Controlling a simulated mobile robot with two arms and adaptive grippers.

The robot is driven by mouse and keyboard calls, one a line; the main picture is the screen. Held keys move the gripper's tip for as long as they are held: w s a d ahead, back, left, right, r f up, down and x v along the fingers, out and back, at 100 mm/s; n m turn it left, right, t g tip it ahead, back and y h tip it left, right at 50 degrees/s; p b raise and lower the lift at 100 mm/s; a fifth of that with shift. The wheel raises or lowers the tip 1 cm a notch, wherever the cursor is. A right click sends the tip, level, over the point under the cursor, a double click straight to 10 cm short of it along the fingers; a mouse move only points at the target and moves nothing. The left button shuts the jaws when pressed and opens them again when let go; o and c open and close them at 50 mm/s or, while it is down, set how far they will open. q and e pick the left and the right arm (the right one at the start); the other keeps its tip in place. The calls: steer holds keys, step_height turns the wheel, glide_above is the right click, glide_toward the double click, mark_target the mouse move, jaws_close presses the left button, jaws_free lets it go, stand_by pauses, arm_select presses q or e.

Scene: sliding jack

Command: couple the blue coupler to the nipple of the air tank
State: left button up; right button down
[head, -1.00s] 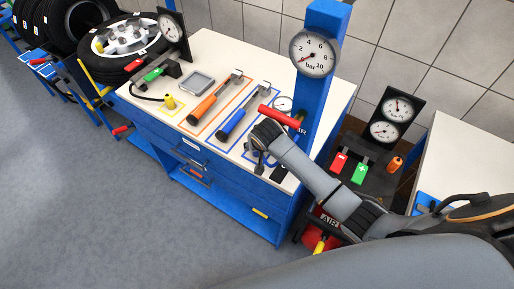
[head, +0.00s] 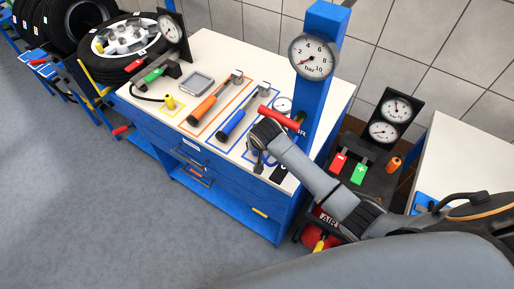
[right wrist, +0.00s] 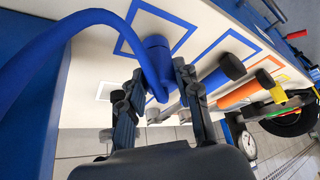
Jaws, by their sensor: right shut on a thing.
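In the right wrist view a blue hose (right wrist: 60,40) curves in from the left to a blue cylindrical part, seemingly the blue coupler (right wrist: 156,46), above a blue outline on the bench. My right gripper (right wrist: 160,98) is shut on it, its two fingers on either side of the blue part. In the head view my right gripper (head: 256,168) is at the bench's front right corner, with its fingers and the held part mostly hidden by my wrist. The air tank (head: 328,220), red with an AIR label, stands low right of the bench. I cannot make out its nipple. My left gripper is out of view.
The white bench top (head: 215,60) holds an orange-handled tool (head: 205,105) and a blue-handled tool (head: 238,118). A blue post (head: 318,90) with a bar gauge (head: 313,56) rises behind my right arm. Floor (head: 110,210) in front is clear.

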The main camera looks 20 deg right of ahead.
steer(key=shift+r, duration=2.2)
